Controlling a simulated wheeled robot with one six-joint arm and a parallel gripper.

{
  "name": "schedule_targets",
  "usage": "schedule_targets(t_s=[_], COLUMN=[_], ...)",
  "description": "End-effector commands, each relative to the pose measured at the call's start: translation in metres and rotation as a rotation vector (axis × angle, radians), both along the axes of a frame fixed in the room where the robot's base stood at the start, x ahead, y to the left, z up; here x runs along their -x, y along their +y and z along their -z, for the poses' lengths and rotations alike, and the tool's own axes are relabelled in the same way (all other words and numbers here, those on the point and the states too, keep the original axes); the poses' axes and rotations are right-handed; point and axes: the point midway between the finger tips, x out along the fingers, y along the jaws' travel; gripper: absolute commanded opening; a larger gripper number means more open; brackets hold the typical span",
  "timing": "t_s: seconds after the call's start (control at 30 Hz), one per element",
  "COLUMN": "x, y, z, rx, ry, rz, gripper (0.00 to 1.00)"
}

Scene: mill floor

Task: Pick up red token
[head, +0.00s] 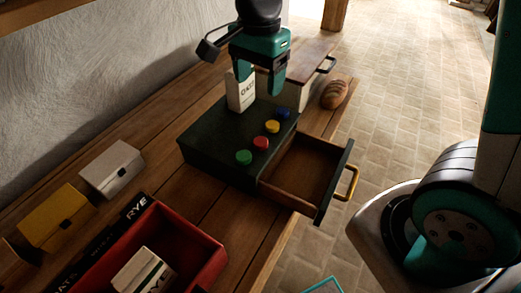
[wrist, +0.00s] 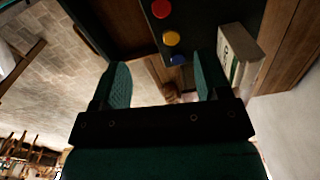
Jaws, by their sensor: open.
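The red token (head: 261,143) lies on top of the dark green drawer box (head: 205,136), between a green token (head: 244,157) and a yellow token (head: 272,126). A blue token (head: 283,113) lies at the far end of this row. In the wrist view the red token (wrist: 160,9) shows at the top edge, beyond the yellow and blue ones. My gripper (head: 262,88) is open and empty above the far end of the box, near the blue token and apart from the red one. Its two fingers (wrist: 162,80) stand wide in the wrist view.
The box's drawer (head: 318,181) is pulled open to the right. A white carton (head: 240,92) stands by my gripper, and bread (head: 335,94) lies beyond. A red crate (head: 190,231), a yellow box (head: 54,216) and a white box (head: 111,169) are at the left.

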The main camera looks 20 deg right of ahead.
Motion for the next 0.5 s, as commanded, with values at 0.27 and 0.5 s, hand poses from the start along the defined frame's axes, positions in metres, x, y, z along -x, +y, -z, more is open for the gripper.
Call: schedule_targets(t_s=[0.27, 0.5], x=[-0.004, -0.004], y=[-0.001, -0.001], z=[0.046, 0.099], rx=[0.015, 0.014], ry=[0.011, 0.009], rz=[0.063, 0.061], gripper=[0.69, 0.69])
